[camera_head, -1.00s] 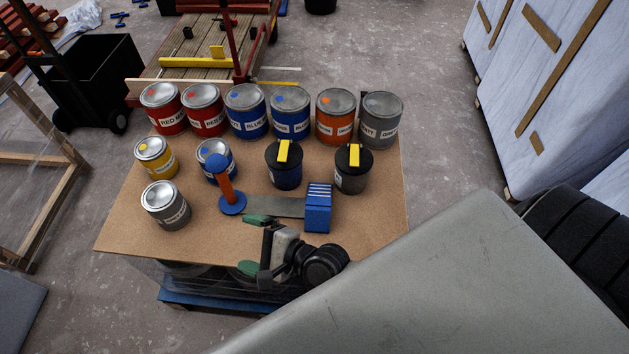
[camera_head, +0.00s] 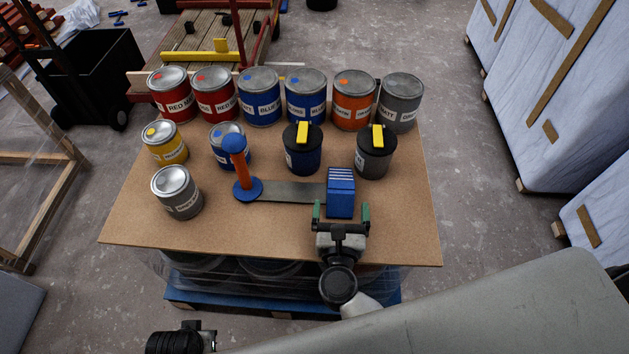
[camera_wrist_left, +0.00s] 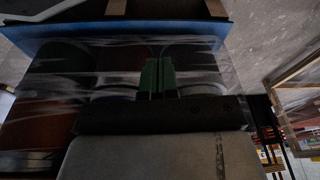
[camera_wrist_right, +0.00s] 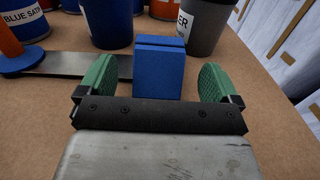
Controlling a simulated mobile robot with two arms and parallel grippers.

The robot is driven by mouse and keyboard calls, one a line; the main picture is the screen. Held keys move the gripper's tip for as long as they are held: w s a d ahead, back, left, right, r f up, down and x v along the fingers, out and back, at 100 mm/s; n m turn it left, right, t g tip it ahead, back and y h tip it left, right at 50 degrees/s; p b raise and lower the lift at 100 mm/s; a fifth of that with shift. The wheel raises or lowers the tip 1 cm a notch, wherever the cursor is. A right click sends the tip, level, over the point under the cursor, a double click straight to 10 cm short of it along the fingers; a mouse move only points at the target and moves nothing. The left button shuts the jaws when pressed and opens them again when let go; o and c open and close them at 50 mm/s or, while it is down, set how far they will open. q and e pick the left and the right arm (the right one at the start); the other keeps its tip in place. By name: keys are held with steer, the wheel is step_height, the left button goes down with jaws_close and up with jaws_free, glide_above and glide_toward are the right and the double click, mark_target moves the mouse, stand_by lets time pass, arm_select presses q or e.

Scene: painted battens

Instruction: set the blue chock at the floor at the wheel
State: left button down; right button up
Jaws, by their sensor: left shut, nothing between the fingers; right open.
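The blue chock (camera_head: 341,192), a ridged block, stands on the brown board at the right end of a flat grey strip (camera_head: 290,192). At the strip's left end is an orange post (camera_head: 240,170) with a blue knob and base. My right gripper (camera_head: 341,212) is open at the chock's near side. In the right wrist view the chock (camera_wrist_right: 158,68) shows between and slightly beyond the green fingers (camera_wrist_right: 158,82), with no clear contact. My left gripper (camera_wrist_left: 158,76) is shut and empty, facing wrapped cans below the board. Which wheel is meant is unclear.
Several paint cans (camera_head: 260,98) line the board's (camera_head: 270,232) back, with two black-lidded cans (camera_head: 373,152) close behind the chock. A flatbed cart (camera_head: 200,45) and a wheeled black bin (camera_head: 95,75) stand beyond. Grey floor (camera_head: 480,190) is open at right.

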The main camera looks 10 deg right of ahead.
mark_target(341, 186)
steer(key=x, duration=0.6)
steer(key=shift+r, duration=0.1)
arm_select(q)
steer(key=shift+s+f, duration=0.2)
steer(key=shift+f, duration=0.45)
arm_select(e)
steer(key=shift+a, duration=0.1)
steer(key=c, duration=1.4)
steer(key=shift+r, duration=0.1)
